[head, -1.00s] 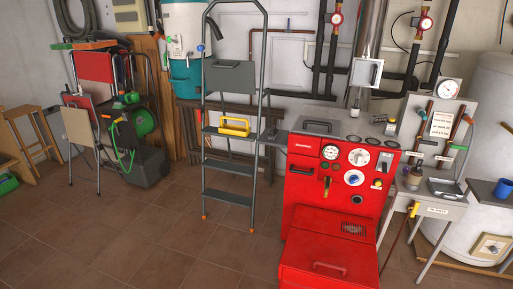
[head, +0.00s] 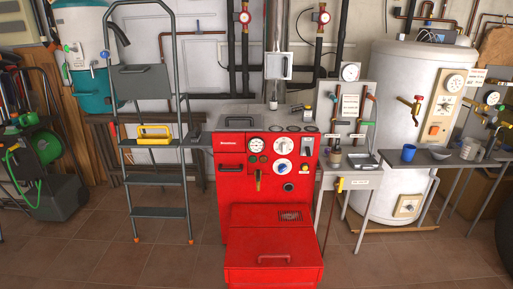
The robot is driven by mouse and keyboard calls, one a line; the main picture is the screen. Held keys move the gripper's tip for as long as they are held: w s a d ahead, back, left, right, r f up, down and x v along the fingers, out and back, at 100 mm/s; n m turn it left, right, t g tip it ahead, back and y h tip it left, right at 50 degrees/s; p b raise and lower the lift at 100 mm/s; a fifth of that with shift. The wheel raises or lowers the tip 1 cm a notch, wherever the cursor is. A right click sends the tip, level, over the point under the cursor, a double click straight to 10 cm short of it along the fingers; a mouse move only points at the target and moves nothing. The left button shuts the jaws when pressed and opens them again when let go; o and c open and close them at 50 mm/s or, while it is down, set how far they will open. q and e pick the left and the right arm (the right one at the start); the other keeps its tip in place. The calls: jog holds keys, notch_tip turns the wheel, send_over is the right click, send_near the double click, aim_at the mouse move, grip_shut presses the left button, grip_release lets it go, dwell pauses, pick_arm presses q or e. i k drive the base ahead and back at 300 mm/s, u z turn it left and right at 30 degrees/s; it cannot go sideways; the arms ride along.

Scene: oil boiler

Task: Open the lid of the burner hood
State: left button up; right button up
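The red boiler (head: 233,185) stands upright in the middle of the head view, with gauges and knobs on its front panel. The red burner hood (head: 250,238) juts out from its lower front. It has a dark grille (head: 290,216) on its upper right and a red bar handle (head: 274,258) on its near part. The hood looks shut. Neither of my grippers is in view.
A grey stepladder (head: 157,211) with a yellow toolbox (head: 153,135) stands left of the boiler. A small grey table (head: 347,181) stands close on its right, before a white tank (head: 394,120). Tiled floor (head: 180,268) is clear at front left.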

aim_at(271, 248)
jog(key=z, duration=0.6)
jog(key=i, duration=1.6)
jog(key=u, duration=0.6)
